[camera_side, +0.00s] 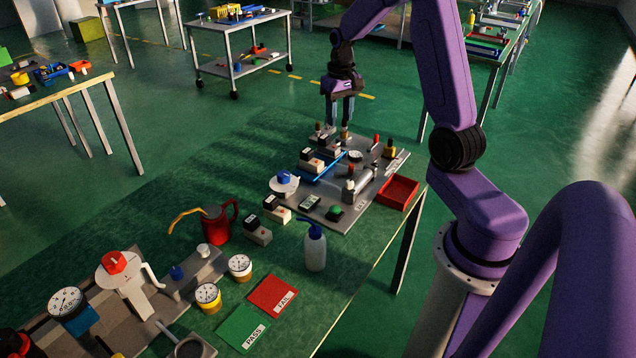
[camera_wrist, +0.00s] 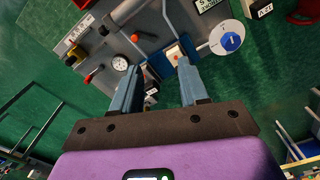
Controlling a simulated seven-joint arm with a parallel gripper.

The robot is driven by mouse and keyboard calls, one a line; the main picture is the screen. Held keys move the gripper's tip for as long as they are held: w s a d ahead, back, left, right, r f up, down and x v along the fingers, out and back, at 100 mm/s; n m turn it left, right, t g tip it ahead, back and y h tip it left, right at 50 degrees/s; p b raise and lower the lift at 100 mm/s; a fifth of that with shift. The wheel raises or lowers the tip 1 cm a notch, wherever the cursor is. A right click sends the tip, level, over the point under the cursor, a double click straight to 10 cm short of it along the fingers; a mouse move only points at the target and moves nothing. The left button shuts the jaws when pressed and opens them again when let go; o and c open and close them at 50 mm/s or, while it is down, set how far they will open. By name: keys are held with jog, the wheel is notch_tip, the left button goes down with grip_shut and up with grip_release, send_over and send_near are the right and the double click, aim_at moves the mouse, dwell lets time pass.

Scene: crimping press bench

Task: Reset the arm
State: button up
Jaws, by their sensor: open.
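My gripper (camera_side: 338,125) is at the far end of a grey press panel (camera_side: 333,216) that lies on the green bench. It points down with its two blue-grey fingers apart. In the wrist view my gripper (camera_wrist: 162,85) shows nothing held between the fingers. A small block with a red button (camera_wrist: 175,56) is just beyond the fingertips, near the right finger. I cannot tell whether a finger touches anything on the panel. The purple links in the side view are my own arm.
A red tray (camera_side: 399,192) sits at the panel's right edge. A white bottle (camera_side: 315,250), a red oil can (camera_side: 219,222), and green PASS (camera_side: 241,324) and red FAIL (camera_side: 275,295) cards are nearer.

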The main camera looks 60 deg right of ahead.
jog(key=s+a+r+n, duration=0.2)
jog(key=s+a+n, duration=0.2)
jog(key=a, duration=0.7)
jog(key=s+a+r+n, duration=0.2)
jog(key=s+a+n, duration=0.15)
jog(key=a, duration=0.75)
jog(key=s+a+n, duration=0.3)
jog(key=s+n, duration=0.2)
jog(key=s, duration=0.4)
jog(key=s+a+r+n, duration=0.1)
jog(key=s+a+n, duration=0.2)
jog(key=s, duration=0.7)
jog(key=shift+s+a+n, duration=0.25)
jog(key=shift+s+n, duration=0.05)
jog(key=shift+n, duration=0.55)
